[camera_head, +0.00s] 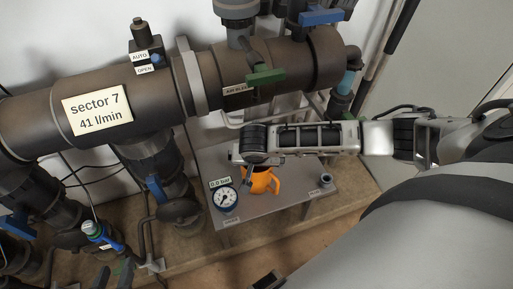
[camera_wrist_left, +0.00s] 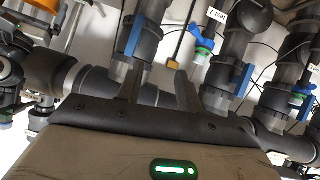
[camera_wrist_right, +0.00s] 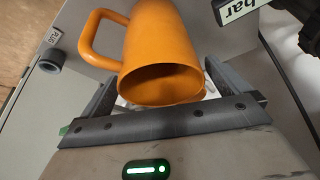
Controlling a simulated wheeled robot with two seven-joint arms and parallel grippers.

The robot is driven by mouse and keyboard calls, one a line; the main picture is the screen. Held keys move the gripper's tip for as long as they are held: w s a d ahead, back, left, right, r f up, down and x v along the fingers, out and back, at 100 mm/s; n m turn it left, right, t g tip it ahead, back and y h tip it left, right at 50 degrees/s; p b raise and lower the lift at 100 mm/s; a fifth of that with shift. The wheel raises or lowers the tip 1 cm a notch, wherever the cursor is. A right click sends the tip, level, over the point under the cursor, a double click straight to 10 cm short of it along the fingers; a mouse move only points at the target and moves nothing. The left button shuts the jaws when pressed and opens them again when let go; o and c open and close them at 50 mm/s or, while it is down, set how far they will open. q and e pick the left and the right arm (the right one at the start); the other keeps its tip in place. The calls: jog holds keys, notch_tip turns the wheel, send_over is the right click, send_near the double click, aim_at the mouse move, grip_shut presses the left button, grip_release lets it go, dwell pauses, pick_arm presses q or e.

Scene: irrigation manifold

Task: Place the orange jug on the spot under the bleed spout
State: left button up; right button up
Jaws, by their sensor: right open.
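The orange jug (camera_head: 262,180) is on the grey bench under the pipe, partly hidden by my right gripper (camera_head: 246,163). In the right wrist view the jug (camera_wrist_right: 160,50) shows its open mouth and its handle at the upper left. My right gripper (camera_wrist_right: 165,88) is open, its fingers on either side of the jug's near end; contact cannot be told. The green bleed valve (camera_head: 265,76) is above, beside the "AIR BLEED" label. The spot under the spout cannot be made out. My left gripper (camera_wrist_left: 158,78) is open and empty, facing pipes and valves.
A pressure gauge (camera_head: 226,198) reading 0.0 bar stands at the bench's left side. A small round fitting (camera_head: 326,178) is at its right. The brown main pipe (camera_head: 150,95) with blue-handled valves crosses above. The bench (camera_head: 285,198) is bare between gauge and fitting, in front of the jug.

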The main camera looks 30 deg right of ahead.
jog(key=p+v, duration=0.3)
jog(key=v, duration=0.9)
jog(key=s+a+f+n+t+y, duration=0.1)
jog(key=s+a+n+y, duration=0.2)
jog(key=a, duration=0.4)
jog(key=s+a+f+n+t+y, duration=0.1)
jog(key=a+n+y, duration=0.25)
jog(key=a, duration=0.35)
pick_arm(q)
jog(key=shift+a+r, duration=0.1)
jog(key=shift+r, duration=0.6)
pick_arm(e)
jog(key=s+d+n+t, duration=0.2)
jog(key=s+d+t, duration=0.2)
jog(key=d+t, duration=0.1)
jog(key=shift+r, duration=0.35)
jog(key=shift+n, duration=0.25)
pick_arm(q)
jog(key=shift+a+r+g+p, duration=0.2)
jog(key=shift+r+g+p, duration=0.1)
jog(key=shift+p, duration=0.85)
pick_arm(e)
jog(key=shift+s+d+r, duration=0.1)
jog(key=shift+d+r, duration=0.1)
jog(key=shift+r, duration=0.15)
